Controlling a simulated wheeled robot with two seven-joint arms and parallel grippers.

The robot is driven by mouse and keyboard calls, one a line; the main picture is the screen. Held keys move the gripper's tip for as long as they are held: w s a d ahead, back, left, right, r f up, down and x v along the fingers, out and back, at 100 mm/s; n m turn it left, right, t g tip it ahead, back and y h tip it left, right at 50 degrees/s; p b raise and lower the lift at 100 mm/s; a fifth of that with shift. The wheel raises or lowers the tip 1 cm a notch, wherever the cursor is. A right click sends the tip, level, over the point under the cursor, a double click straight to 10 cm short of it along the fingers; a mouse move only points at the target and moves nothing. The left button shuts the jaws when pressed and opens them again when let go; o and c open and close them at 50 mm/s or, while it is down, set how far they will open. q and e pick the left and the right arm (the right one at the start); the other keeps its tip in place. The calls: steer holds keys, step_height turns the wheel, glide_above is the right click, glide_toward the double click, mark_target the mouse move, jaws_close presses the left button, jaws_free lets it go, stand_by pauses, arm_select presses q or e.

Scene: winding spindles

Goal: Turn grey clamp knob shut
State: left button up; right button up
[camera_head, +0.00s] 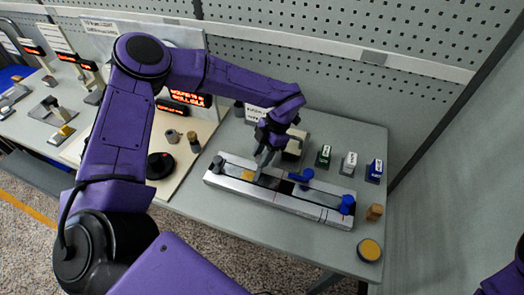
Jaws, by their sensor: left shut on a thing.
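A long pale metal rail fixture (325,214) lies across the grey table. My left gripper (264,160) reaches down onto its left half and is shut on the grey clamp knob, which its fingers mostly hide. The knob's angle cannot be told. A dark grey end knob (217,161) stands at the rail's left end. A blue knob (302,177) sits right of my gripper and another blue knob (347,203) near the right end. My right gripper is not in view.
A wooden peg (375,212) and a yellow-topped round button (369,250) are at the right. A perforated wall (360,40) closes the back. The table front is clear.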

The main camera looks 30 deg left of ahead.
arm_select(q)
steer(key=shift+m, duration=0.5)
steer(key=o, duration=1)
steer(key=shift+d, duration=0.1)
steer(key=b+v, duration=0.2)
steer(key=v, duration=0.8)
steer(key=shift+d+r, duration=0.25)
steer(key=shift+r, duration=0.1)
